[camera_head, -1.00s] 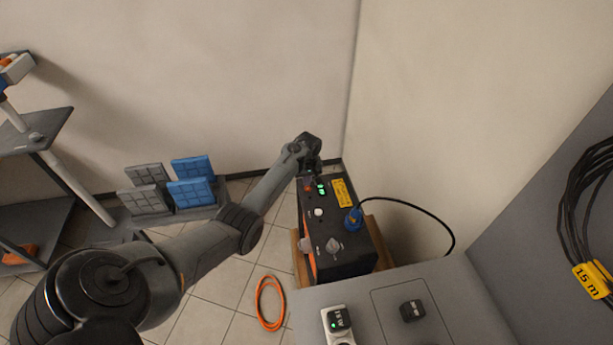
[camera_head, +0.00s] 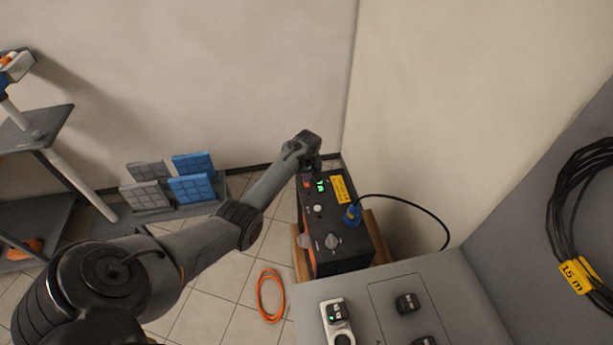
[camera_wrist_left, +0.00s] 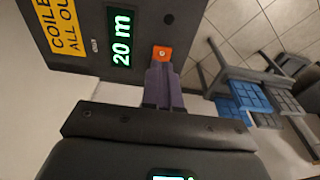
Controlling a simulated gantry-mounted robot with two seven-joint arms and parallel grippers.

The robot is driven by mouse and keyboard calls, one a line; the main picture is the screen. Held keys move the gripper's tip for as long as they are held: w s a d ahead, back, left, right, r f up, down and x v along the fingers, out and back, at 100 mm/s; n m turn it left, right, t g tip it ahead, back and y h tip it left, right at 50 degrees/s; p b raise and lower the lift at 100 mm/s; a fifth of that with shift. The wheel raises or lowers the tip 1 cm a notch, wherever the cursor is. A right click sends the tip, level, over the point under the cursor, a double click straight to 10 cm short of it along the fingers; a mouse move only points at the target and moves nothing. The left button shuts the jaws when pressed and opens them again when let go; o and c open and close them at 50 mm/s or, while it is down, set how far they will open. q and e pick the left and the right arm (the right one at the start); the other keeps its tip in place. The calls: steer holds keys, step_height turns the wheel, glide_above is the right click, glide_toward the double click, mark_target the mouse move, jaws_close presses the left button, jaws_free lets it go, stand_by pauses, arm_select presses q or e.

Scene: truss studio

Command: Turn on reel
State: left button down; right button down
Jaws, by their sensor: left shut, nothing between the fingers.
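The reel is a black box (camera_head: 345,258) with a yellow label, a white knob, a grey knob and a blue plug on top. Its small display (camera_head: 320,186) glows green, and in the left wrist view the display (camera_wrist_left: 121,37) reads "20 m". An orange button (camera_wrist_left: 162,53) sits beside the display. My left gripper (camera_wrist_left: 160,70) is shut and empty, its fingertips right at the button's edge; I cannot tell whether they touch. In the head view my left gripper (camera_head: 316,172) is over the box's far end. My right gripper is not in view.
A black cable runs from the blue plug (camera_head: 352,214) towards the grey cabinet (camera_head: 380,280). An orange cable coil (camera_head: 270,296) lies on the tiled floor. Blue and grey panels (camera_head: 190,188) and shelves (camera_head: 35,220) stand at left. Walls close in behind the box.

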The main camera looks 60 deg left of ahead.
mark_target(308, 187)
arm_select(q)
steer(key=r+p, duration=0.3)
steer(key=shift+d+r+p, duration=0.2)
steer(key=shift+r+p, duration=0.15)
step_height(308, 187, up, 9)
steer(key=d, duration=0.1)
steer(key=shift+s+p, duration=0.25)
steer(key=shift+p, duration=0.05)
steer(key=shift+r, duration=0.1)
